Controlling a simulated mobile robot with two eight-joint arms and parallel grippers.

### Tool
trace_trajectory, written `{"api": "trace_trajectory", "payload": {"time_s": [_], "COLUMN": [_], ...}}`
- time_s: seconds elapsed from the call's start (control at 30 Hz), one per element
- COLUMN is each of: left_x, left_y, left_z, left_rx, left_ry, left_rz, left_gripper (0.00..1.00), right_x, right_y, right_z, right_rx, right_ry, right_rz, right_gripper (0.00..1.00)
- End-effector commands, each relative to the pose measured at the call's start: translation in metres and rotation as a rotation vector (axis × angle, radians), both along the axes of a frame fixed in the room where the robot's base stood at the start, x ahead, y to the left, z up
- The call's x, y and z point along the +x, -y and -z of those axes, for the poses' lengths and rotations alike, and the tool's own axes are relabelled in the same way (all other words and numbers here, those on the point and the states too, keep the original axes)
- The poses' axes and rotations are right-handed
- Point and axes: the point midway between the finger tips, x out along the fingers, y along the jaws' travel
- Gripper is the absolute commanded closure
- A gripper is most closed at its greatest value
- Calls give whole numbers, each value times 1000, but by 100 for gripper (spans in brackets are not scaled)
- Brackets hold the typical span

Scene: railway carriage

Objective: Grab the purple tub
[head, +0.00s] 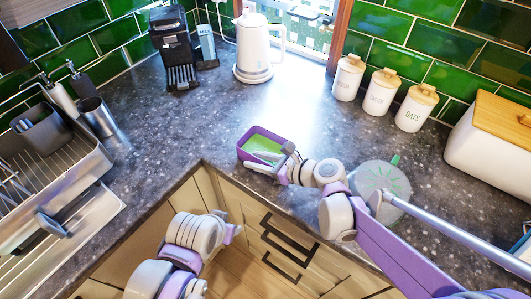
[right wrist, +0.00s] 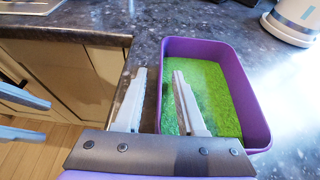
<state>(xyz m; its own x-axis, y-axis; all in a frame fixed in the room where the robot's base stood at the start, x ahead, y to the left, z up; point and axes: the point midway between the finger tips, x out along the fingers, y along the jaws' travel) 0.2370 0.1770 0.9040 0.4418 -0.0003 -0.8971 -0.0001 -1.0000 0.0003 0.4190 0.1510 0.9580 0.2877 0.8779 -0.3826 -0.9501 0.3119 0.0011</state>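The purple tub (head: 247,155) is an open rectangular container with green contents, resting on the dark counter near its inner corner. In the right wrist view the tub (right wrist: 258,110) fills the right side. My right gripper (head: 288,153) is at the tub's near side. Its fingers (right wrist: 161,75) are apart, one outside the tub's wall and one inside over the green; there seems to be space around the wall. My left gripper (head: 232,232) is in front of the cabinets, away from the tub. Two separated grey fingers of it (right wrist: 22,112) show at the right wrist view's left edge.
A white kettle (head: 257,45) and black coffee machine (head: 175,50) stand behind. Several lidded canisters (head: 381,92) and a bread box (head: 494,135) stand right. A round translucent object (head: 383,178) lies near my right arm. A sink with drying rack (head: 100,165) is left.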

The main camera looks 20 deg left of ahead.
Motion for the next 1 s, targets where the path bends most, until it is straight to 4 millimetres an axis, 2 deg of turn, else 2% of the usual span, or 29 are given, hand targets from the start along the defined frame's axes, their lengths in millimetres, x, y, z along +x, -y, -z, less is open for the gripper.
{"api": "trace_trajectory", "payload": {"time_s": [0.1, 0.3, 0.37, 0.53, 1.0], "left_x": [0, 0, 0, 0, 0], "left_y": [0, 0, 0, 0, 0], "left_z": [0, 0, 0, 0, 0], "left_rx": [0, 0, 0, 0, 0], "left_ry": [0, 0, 0, 0, 0], "left_rz": [0, 0, 0, 0, 0], "left_gripper": [50, 50, 50, 50, 50], "right_x": [2, 2, 2, 2, 2], "right_y": [-6, -6, -6, -6, -6], "right_z": [3, 3, 3, 3, 3], "right_rx": [0, -1, -1, 0, 0], "right_ry": [1, 1, 1, 1, 1], "right_rz": [1, 1, 1, 1, 1], "right_gripper": [61, 61, 70, 100, 100]}}
